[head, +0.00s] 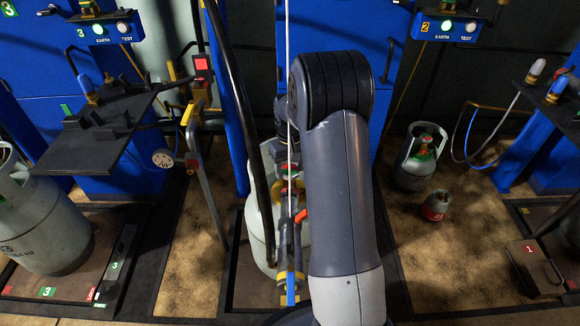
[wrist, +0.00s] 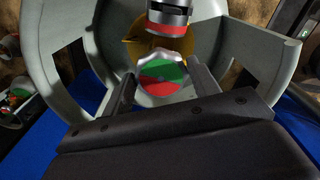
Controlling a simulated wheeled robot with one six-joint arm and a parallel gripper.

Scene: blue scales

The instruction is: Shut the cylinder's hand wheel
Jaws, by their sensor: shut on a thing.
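The hand wheel (wrist: 163,74) has a silver scalloped rim and a green and red face. It sits inside the grey collar (wrist: 62,72) of the cylinder in the wrist view. My gripper (wrist: 164,84) has one finger on each side of the wheel and is shut on it. In the head view the cylinder (head: 257,222) stands upright at the centre, partly hidden by my arm and a hanging hose assembly. My fingers and the wheel cannot be made out there.
A silver, black and red fitting (wrist: 168,14) is close beyond the wheel. A hanging hose assembly (head: 290,255) is in front of the cylinder. Another grey cylinder (head: 45,225) stands left. A grey cylinder (head: 412,172) and a small red-banded one (head: 435,206) stand on the floor at right.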

